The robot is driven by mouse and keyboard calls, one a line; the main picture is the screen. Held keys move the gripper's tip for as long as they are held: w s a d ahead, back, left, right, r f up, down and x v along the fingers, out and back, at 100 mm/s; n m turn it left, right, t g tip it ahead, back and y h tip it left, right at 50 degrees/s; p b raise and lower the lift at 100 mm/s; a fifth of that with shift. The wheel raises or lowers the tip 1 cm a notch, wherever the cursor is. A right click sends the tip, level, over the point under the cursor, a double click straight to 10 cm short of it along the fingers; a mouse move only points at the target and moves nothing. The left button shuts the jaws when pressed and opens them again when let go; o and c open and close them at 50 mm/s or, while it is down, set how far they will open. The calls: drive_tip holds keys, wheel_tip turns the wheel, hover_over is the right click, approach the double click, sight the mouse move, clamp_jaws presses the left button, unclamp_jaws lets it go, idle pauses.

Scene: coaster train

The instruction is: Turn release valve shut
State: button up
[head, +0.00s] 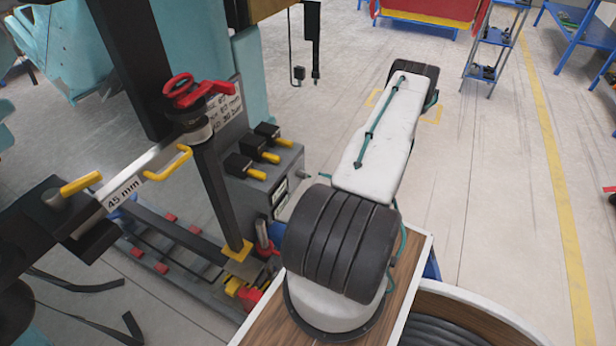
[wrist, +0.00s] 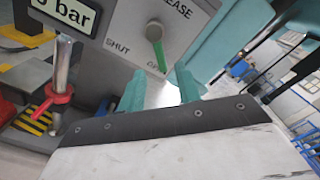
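The release valve (wrist: 159,50) is in the wrist view, on a grey panel (wrist: 120,22). It has a round grey hub and a short green lever. The lever's end is just above the gap between the fingertips, and I see no contact. In the head view my arm hides the gripper, and I cannot make out the release valve.
A pressure display (wrist: 62,16) is at the wrist view's upper left. A metal post with a red clip (wrist: 58,95) stands at left. In the head view, a machine with yellow-tipped black levers (head: 255,150) stands left of my arm. Open floor (head: 500,200) lies to the right.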

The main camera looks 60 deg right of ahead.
sight(310, 177)
drive_tip(key=w, duration=0.5)
drive_tip(key=shift+a, duration=0.1)
clamp_jaws()
